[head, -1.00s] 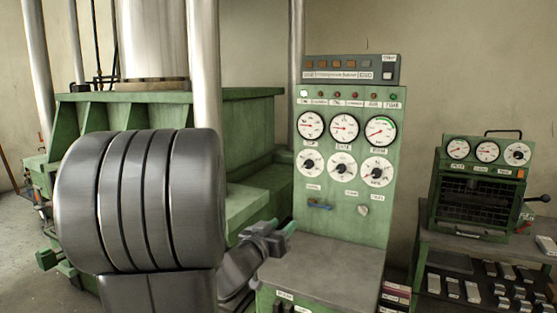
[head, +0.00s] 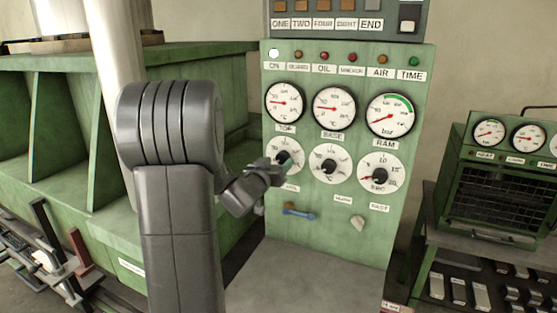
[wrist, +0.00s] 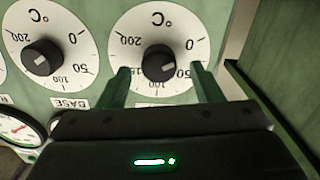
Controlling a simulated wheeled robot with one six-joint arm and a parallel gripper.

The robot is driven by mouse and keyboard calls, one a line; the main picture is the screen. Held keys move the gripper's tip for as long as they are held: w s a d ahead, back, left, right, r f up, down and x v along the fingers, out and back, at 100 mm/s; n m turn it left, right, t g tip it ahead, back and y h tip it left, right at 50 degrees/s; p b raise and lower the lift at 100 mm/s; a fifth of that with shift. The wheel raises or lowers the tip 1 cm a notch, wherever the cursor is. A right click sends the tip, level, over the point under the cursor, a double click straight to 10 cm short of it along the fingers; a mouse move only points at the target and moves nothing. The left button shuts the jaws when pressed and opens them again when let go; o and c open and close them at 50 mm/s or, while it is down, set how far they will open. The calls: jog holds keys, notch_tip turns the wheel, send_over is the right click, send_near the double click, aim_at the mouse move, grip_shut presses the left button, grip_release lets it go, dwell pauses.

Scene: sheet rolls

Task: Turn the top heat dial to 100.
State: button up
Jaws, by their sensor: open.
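The top heat dial (head: 291,147) is the left white dial in the lower row of the green panel, under the TOP label. My gripper (head: 280,166) partly covers its lower left. In the wrist view, upside down, the top dial (wrist: 143,28) shows marks 0, 50, 100 and 200. Its black knob (wrist: 158,62) has a pale mark pointing roughly toward 50. My gripper (wrist: 163,70) is open, its two green fingers on either side of the knob. I cannot tell whether they touch it. The lower dial face is partly hidden by the gripper body.
The base dial (head: 329,165) sits to the right of the top dial, and also shows in the wrist view (wrist: 42,57). A third dial (head: 379,175) is further right. Below are a blue lever (head: 298,212) and a small pale knob (head: 357,222). A large green press stands left.

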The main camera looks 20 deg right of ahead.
jog(key=shift+w+d+r, duration=0.1)
jog(key=shift+w+d, duration=0.2)
jog(key=shift+d, duration=0.1)
jog(key=c, duration=1)
